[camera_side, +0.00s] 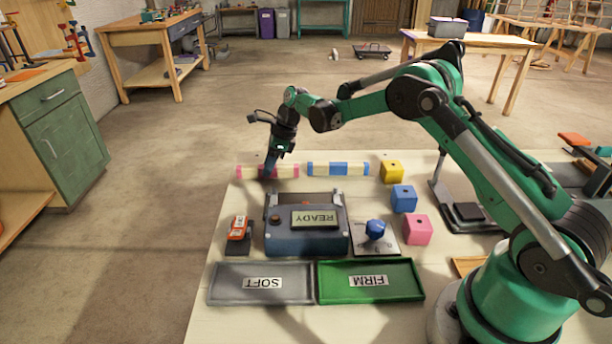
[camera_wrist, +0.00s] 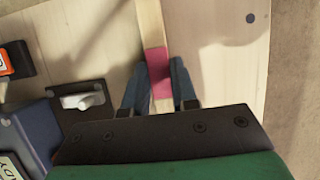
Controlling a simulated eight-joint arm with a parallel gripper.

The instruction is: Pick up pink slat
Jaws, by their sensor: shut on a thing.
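The pink slat (camera_side: 288,171) is a lath banded in pink and cream, lying near the far edge of the table. My gripper (camera_side: 269,174) is down at its middle, shut on it. In the wrist view, the pink slat (camera_wrist: 157,63) runs up between the two fingers of my gripper (camera_wrist: 160,78), which close on a pink band. I see no clear gap under the slat; whether it still touches the table cannot be told. Part of it is hidden by the fingers.
A blue and cream slat (camera_side: 338,169) lies just right of it. Yellow (camera_side: 391,172), blue (camera_side: 404,198) and pink (camera_side: 417,230) cubes stand further right. A box reading READY (camera_side: 306,240) stands nearer, before the grey SOFT tray (camera_side: 225,284) and green FIRM tray (camera_side: 408,280).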

